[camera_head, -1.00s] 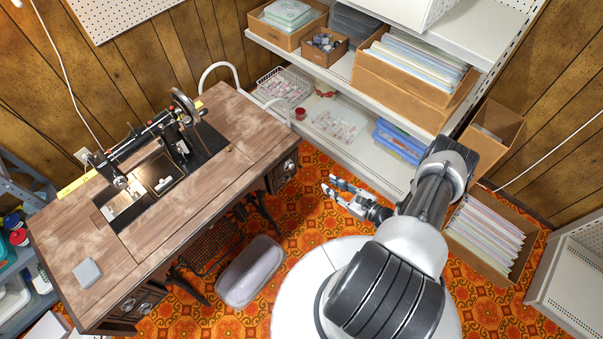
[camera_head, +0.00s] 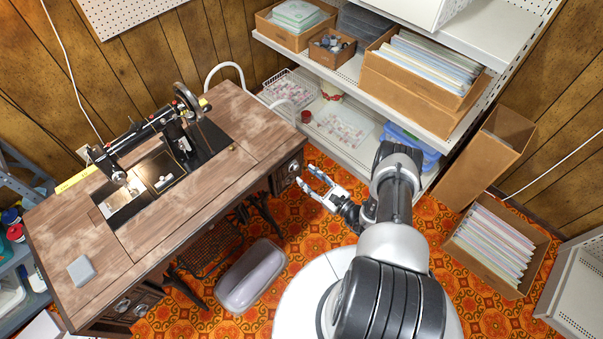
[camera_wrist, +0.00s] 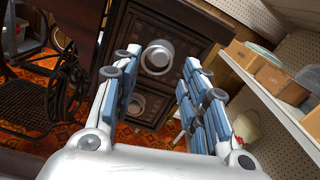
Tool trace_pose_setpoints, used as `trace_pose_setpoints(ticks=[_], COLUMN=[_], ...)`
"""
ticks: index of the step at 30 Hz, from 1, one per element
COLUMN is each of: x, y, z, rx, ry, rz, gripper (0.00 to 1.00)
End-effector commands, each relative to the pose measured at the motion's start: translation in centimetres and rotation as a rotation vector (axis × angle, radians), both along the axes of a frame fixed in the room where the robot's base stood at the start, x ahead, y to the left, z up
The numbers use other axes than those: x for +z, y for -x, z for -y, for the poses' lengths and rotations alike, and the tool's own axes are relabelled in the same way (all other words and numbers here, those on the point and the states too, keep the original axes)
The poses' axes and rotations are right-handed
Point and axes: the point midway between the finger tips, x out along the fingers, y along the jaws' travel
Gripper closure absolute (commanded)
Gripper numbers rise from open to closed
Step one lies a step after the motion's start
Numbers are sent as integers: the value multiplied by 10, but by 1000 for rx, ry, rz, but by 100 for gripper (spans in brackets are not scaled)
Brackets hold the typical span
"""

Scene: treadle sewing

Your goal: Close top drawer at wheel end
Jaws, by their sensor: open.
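The treadle sewing table (camera_head: 150,235) has a sewing machine on top, with its handwheel (camera_head: 187,96) toward the right end. Below that end is the dark top drawer (camera_wrist: 195,28) with a round metal knob (camera_wrist: 158,57); it also shows in the head view (camera_head: 283,178). Its front appears to stand forward of the lower drawer (camera_wrist: 148,108), but how far is hard to tell. My gripper (camera_head: 306,176) is open and empty, just right of the drawer front. In the wrist view, the fingers (camera_wrist: 163,65) point at the drawer, either side of its knob, with no clear contact.
A grey pedal-side bin (camera_head: 250,275) sits on the orange patterned floor in front of the table. A box of papers (camera_head: 500,240) stands at the right.

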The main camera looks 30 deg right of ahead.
Motion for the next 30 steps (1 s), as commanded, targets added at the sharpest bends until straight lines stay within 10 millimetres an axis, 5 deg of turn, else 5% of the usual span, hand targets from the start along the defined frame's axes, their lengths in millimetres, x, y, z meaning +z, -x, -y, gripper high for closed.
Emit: trace_pose_setpoints(ticks=[7,19,30], x=[-1,0,0], y=[-31,-37,-37], z=[-12,-14,-14], rx=[1,-1,0], ry=[0,-1,-1], rz=[0,0,0], gripper=[60,60,85])
